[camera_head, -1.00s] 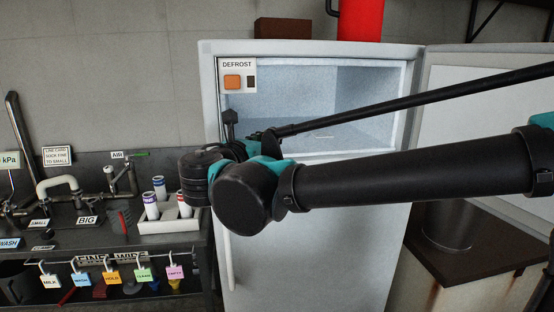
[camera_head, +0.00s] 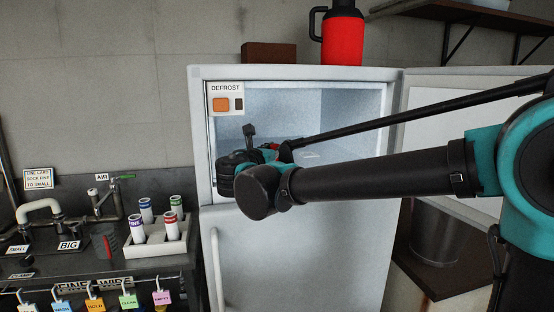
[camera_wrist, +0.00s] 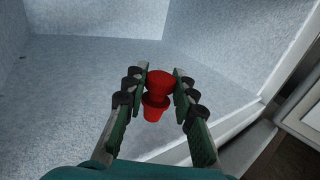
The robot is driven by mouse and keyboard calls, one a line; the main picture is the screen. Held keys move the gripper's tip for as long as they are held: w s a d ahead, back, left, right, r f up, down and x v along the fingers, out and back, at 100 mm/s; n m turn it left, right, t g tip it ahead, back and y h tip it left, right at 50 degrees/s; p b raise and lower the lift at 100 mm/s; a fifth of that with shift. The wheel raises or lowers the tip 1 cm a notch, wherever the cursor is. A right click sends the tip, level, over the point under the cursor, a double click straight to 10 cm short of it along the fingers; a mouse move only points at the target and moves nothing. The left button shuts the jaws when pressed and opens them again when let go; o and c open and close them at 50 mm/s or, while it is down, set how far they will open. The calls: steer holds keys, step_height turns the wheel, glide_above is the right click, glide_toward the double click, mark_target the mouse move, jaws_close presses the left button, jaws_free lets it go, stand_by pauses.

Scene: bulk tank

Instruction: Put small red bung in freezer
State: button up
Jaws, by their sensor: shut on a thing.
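The small red bung (camera_wrist: 157,95) is held between the two fingers of my gripper (camera_wrist: 158,88) in the wrist view. My gripper is shut on it, over the pale frosty floor of the freezer compartment. The freezer (camera_head: 302,236) is a white upright unit with its upper compartment open and its door (camera_head: 450,100) swung to the right. In the head view my wrist is in front of the compartment opening. A bit of red shows at the gripper there, and the fingers are mostly hidden behind my wrist.
A DEFROST panel (camera_head: 226,98) hangs at the opening's upper left. A red jug (camera_head: 342,38) and a brown box (camera_head: 268,53) stand on top of the freezer. A rack of tubes (camera_head: 157,240) is on the bench at left. The compartment floor (camera_wrist: 85,80) looks clear.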

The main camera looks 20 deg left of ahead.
steer(key=shift+w, duration=0.5)
steer(key=shift+w+d, duration=0.1)
steer(key=shift+w, duration=0.45)
step_height(320, 180, down, 3)
steer(key=shift+s+r, duration=0.1)
steer(key=shift+s, duration=0.05)
steer(key=shift+f, duration=0.4)
steer(key=shift+f, duration=0.1)
steer(key=o, duration=1)
steer(key=shift+c, duration=0.2)
